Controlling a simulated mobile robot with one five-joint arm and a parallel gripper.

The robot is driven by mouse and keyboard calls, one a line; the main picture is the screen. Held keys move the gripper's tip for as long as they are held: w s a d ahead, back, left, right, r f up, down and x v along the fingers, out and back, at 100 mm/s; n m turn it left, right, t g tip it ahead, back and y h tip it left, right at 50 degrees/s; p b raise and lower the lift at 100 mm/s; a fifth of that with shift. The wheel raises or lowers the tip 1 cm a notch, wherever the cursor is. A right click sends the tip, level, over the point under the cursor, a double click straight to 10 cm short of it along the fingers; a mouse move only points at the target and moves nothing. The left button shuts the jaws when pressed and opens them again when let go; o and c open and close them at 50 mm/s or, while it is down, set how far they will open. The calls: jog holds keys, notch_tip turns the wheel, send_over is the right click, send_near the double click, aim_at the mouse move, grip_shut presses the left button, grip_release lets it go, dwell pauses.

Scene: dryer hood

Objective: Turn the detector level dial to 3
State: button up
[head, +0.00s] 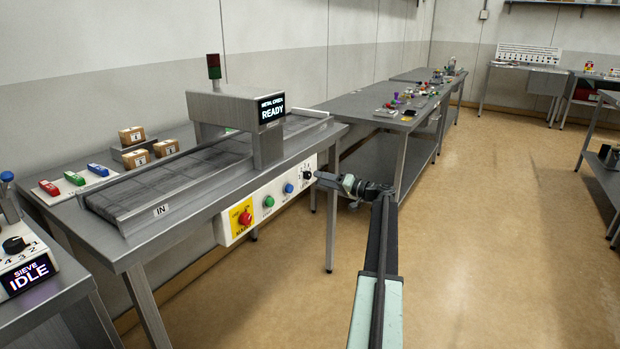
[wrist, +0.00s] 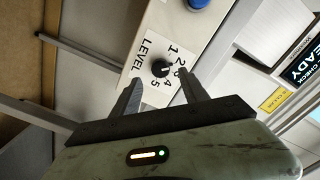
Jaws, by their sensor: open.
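The detector level dial (wrist: 160,68) is a round black knob on a white panel, marked LEVEL, with numbers 1 to 5 around it. A pale pointer mark shows on the number side, but I cannot tell which number it meets. My gripper (wrist: 160,83) is open and empty, its fingertips to the left and right of the dial in the wrist view. I cannot tell whether they reach around the knob or stop short. In the head view my gripper (head: 318,178) is at the panel's right end, partly covering the dial (head: 308,174).
The panel also carries blue (head: 289,188) and green (head: 268,201) buttons and a red knob on a yellow plate (head: 243,217). The metal check display (head: 271,108) reads READY. A separate sieve unit (head: 27,272) reads IDLE.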

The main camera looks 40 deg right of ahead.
aim_at(310, 176)
jog(key=x, duration=0.4)
jog(key=shift+w+a, duration=0.15)
jog(key=shift+w, duration=0.2)
jog(key=shift+c, duration=0.3)
